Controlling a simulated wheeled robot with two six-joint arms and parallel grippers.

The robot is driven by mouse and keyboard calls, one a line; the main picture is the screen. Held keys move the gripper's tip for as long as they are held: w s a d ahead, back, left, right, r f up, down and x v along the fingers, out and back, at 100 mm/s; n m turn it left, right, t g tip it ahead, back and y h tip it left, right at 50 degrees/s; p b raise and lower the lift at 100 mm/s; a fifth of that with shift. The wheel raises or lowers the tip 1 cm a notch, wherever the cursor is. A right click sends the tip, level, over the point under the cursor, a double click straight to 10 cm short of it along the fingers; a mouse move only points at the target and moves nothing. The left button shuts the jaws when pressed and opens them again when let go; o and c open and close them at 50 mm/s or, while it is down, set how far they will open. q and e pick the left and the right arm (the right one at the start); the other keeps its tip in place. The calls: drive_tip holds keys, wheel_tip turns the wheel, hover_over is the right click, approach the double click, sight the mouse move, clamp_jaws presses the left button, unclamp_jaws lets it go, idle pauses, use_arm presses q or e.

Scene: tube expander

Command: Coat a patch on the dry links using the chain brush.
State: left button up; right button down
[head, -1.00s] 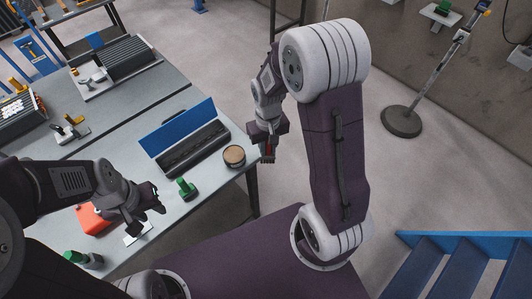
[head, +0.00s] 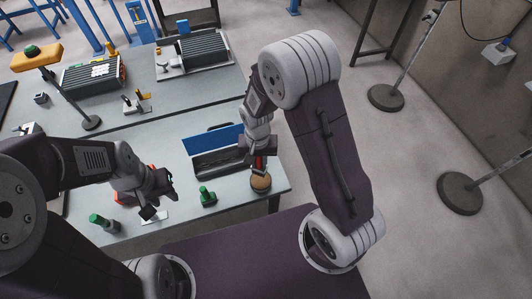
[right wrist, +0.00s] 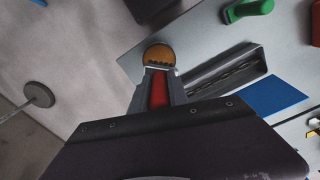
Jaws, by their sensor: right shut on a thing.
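My right gripper (head: 259,156) is shut on the red handle of the chain brush (right wrist: 159,92) and points down over the table's right part. A round tin with a brown top (head: 261,184) stands just below it; the tin also shows ahead of the fingers in the right wrist view (right wrist: 158,53). Dark bristles seem to overlap the tin's near edge; I cannot tell if they touch its contents. A dark tray (head: 215,163) with a raised blue lid holds the chain (right wrist: 228,72), left of the gripper. Its dry links cannot be told apart. My left gripper (head: 162,203) is open and empty over the table's front.
A red object (head: 125,197) is partly behind my left gripper. Further benches with equipment (head: 190,62) lie behind.

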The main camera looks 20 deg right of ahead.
sight(260, 169)
drive_tip(key=shift+a, duration=0.2)
drive_tip(key=shift+d+f, duration=0.1)
drive_tip(key=shift+f, duration=0.15)
drive_tip(key=shift+w+d+f+b, duration=0.15)
drive_tip(key=shift+d+f+b, duration=0.1)
drive_tip(key=shift+f+b, duration=0.3)
drive_tip(key=shift+w+d+f+b, duration=0.1)
drive_tip(key=shift+d+f+b, duration=0.1)
drive_tip(key=shift+f+b, duration=0.25)
drive_tip(key=f+b, duration=0.3)
drive_tip(key=shift+s+a, duration=0.15)
drive_tip(key=shift+a, duration=0.05)
drive_tip(key=shift+f+b, duration=0.3)
drive_tip(key=shift+b, duration=0.05)
drive_tip(key=shift+f, duration=0.1)
drive_tip(key=shift+d, duration=0.1)
